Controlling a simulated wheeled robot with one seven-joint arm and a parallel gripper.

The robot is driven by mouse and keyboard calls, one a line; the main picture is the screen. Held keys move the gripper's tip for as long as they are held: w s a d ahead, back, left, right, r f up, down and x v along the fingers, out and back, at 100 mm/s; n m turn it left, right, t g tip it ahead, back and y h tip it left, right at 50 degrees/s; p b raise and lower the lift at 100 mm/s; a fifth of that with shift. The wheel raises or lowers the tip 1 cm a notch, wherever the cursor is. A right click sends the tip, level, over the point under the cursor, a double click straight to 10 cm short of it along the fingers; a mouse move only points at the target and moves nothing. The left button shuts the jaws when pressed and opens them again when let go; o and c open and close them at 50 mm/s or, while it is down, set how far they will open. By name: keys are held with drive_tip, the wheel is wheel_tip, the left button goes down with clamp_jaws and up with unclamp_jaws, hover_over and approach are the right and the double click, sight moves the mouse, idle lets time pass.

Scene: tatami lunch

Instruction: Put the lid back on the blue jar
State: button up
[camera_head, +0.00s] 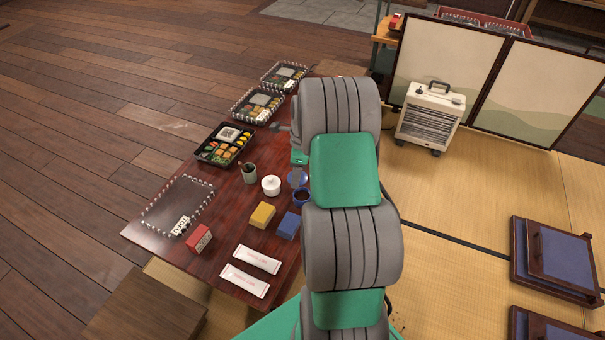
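The blue jar (302,197) stands on the dark red table, beside my arm, with a dark opening at its top. A blue round piece that looks like its lid (297,180) shows just behind and above the jar, close to the end of my arm. My gripper (299,170) is small and mostly hidden by my arm links. I cannot tell whether its fingers are open or shut, or whether they touch the lid.
A white lidded jar (271,186) and a green cup (249,173) stand left of the blue jar. A yellow box (262,215) and a blue box (289,226) lie in front. Bento trays (225,145) line the table's far left side. A heater (430,117) stands right.

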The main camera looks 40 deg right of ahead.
drive_tip(key=shift+s+d+f+m, duration=0.2)
drive_tip(key=shift+d+f+m, duration=0.25)
drive_tip(key=shift+f+m, duration=0.1)
drive_tip(key=shift+s+d+f+m, duration=0.15)
drive_tip(key=shift+d+f+m, duration=0.3)
drive_tip(key=shift+f, duration=0.05)
wheel_tip(320, 180, down, 5)
drive_tip(key=b, duration=0.4)
drive_tip(key=shift+r, duration=0.15)
drive_tip(key=shift+f+b, duration=0.4)
drive_tip(key=shift+f, duration=0.4)
drive_tip(key=shift+w+a+r+p, duration=0.15)
drive_tip(key=shift+a+r+p, duration=0.05)
drive_tip(key=shift+p, duration=0.35)
drive_tip(key=shift+f+p, duration=0.2)
drive_tip(key=shift+p, duration=0.2)
idle(0.5)
drive_tip(key=o, duration=1.4)
drive_tip(key=shift+o, duration=0.2)
